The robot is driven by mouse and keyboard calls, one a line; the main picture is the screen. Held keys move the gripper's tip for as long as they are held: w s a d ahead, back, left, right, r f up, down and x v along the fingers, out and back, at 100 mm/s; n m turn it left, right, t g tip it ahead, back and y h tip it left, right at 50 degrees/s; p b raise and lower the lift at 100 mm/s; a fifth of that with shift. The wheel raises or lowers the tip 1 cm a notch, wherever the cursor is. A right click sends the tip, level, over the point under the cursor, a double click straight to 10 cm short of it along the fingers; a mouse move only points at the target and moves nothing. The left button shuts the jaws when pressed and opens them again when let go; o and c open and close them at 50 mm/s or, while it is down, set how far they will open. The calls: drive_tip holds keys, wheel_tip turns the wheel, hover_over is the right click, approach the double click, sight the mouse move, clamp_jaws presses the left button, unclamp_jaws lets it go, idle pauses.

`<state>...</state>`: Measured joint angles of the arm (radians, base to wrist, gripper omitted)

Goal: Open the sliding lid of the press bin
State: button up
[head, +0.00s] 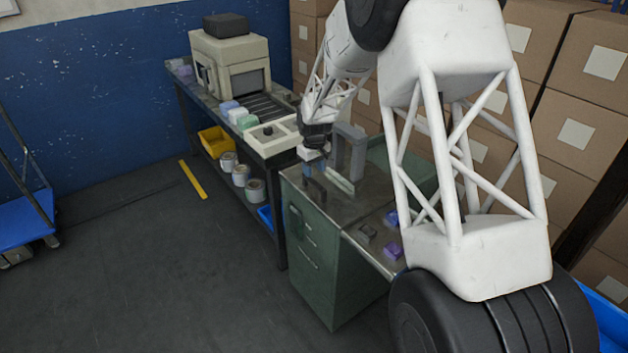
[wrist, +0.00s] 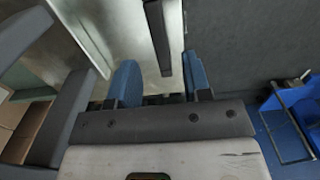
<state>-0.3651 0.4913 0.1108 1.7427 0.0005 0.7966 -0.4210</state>
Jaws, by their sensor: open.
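The press bin is a green cabinet (head: 330,265) with a flat grey metal top, at the centre of the head view. A dark bar handle (head: 316,188) stands on the sheet-metal lid (head: 338,203) near the front left edge. My gripper (head: 316,166) points down just above this handle. In the wrist view my gripper (wrist: 160,82) is open, its two blue fingertips apart. The dark handle (wrist: 158,38) shows in the gap between them, and the shiny lid (wrist: 120,35) lies beyond. I cannot tell whether a finger touches the handle.
A grey upright frame (head: 350,152) stands on the bin top close behind my gripper. Purple blocks (head: 391,250) lie on the right part of the top. A bench (head: 262,147) with a beige machine (head: 230,63) stands to the left. Stacked cartons (head: 585,125) fill the back right.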

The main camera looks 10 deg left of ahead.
sight(314, 181)
drive_tip(key=shift+f, duration=2.4)
drive_tip(key=shift+c, duration=0.3)
clamp_jaws()
